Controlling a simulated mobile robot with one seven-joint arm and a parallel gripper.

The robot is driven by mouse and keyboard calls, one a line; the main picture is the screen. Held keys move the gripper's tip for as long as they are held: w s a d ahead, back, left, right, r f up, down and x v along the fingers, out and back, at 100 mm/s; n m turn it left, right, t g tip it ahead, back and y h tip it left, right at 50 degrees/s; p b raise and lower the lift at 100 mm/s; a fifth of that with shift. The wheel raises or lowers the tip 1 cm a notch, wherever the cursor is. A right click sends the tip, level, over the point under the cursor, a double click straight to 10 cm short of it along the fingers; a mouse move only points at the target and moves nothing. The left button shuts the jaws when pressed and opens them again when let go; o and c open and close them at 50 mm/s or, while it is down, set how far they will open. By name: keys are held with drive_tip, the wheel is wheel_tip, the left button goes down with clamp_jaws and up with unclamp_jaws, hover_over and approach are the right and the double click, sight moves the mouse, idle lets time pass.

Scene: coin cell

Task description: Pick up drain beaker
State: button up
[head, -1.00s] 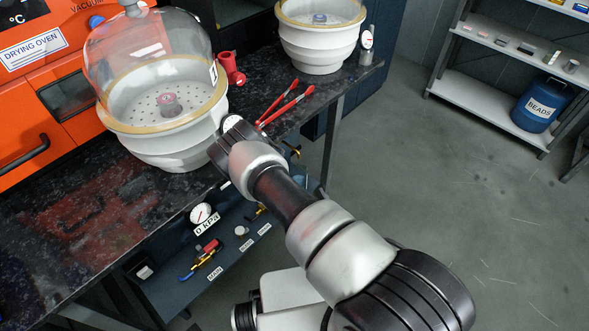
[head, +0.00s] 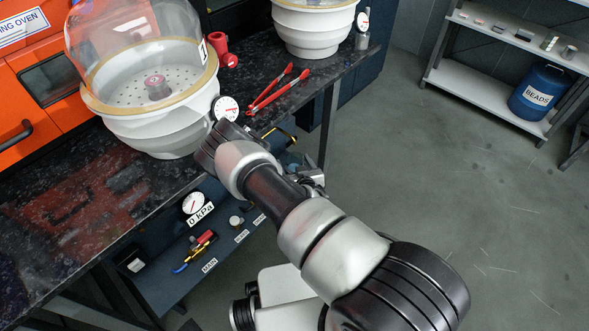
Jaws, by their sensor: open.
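I cannot clearly make out a drain beaker. A pale bluish shape (head: 290,158) shows just beyond my arm, below the bench edge, mostly hidden; I cannot tell what it is. My arm reaches from the lower right toward the bench edge, with its black joint in front of the near white vessel. I cannot make out my gripper's fingers. A small grey metallic part shows behind the arm's right side, but I cannot tell whether it belongs to my gripper.
The dark bench (head: 90,205) holds a domed white desiccator (head: 155,132), red-handled tongs (head: 278,92) and a second white vessel (head: 313,32). A lower shelf (head: 165,292) carries a 0 kPa gauge (head: 194,203) and valves. A blue beads drum (head: 541,92) stands on the right rack. The floor between is clear.

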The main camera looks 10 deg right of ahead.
drive_tip(key=shift+x, duration=1.45)
drive_tip(key=c, duration=1.2)
drive_tip(key=shift+r, duration=0.15)
